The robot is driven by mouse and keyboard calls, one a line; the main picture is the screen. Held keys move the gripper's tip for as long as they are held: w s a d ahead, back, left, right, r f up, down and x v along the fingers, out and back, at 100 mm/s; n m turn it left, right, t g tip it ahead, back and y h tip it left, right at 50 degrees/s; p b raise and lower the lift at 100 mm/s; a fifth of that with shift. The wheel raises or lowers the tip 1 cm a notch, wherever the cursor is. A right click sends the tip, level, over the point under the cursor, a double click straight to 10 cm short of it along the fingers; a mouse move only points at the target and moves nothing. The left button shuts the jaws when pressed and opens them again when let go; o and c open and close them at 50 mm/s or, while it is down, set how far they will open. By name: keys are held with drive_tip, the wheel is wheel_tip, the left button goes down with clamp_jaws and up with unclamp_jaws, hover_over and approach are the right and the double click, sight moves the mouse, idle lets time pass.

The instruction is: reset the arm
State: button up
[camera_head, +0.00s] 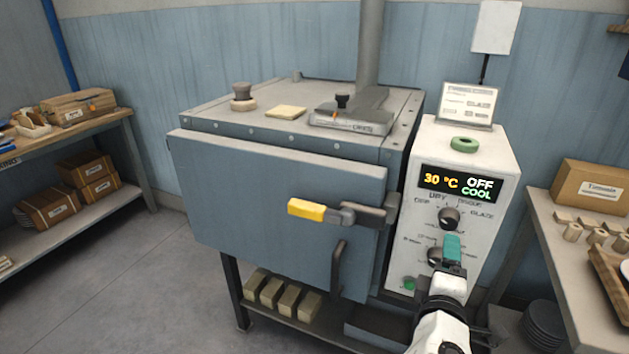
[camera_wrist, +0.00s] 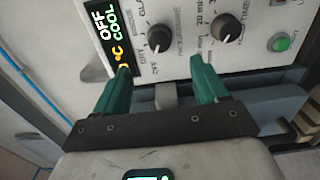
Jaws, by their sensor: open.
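My gripper (camera_head: 452,248) has teal fingers and is raised in front of the control box (camera_head: 470,160) in the head view, close to its lower dial. In the wrist view my gripper (camera_wrist: 160,72) is open, with nothing between its fingers. The wrist view shows the upper dial (camera_wrist: 158,38), the other dial (camera_wrist: 226,27) and a green button (camera_wrist: 281,44) beyond the fingertips. I cannot tell whether a finger touches the panel. The display (camera_head: 456,184) reads 30 °C, OFF, COOL.
The blue-grey dryer (camera_head: 270,210) stands left of the control box, its door latch yellow-tipped (camera_head: 307,210) and a dark door handle (camera_head: 338,268) below. A right bench (camera_head: 572,290) holds a cardboard box (camera_head: 592,188). A shelf (camera_head: 90,222) stands left. Floor (camera_head: 130,290) at left is clear.

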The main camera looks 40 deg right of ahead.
drive_tip(key=s+a+f+m+g+y, duration=0.1)
drive_tip(key=a+f+m+g+y, duration=0.2)
drive_tip(key=f, duration=0.5)
drive_tip(key=s+a+f+m+y, duration=0.2)
drive_tip(key=a+f+y, duration=0.2)
drive_tip(key=f+y, duration=0.3)
drive_tip(key=s+a+f+g+y, duration=0.1)
drive_tip(key=s+a+f+y, duration=0.1)
drive_tip(key=a, duration=0.5)
drive_tip(key=s+a+f+g+y, duration=0.2)
drive_tip(key=a+f+y, duration=0.2)
drive_tip(key=a+f, duration=0.3)
drive_tip(key=shift+s+a, duration=0.25)
drive_tip(key=shift+a, duration=0.2)
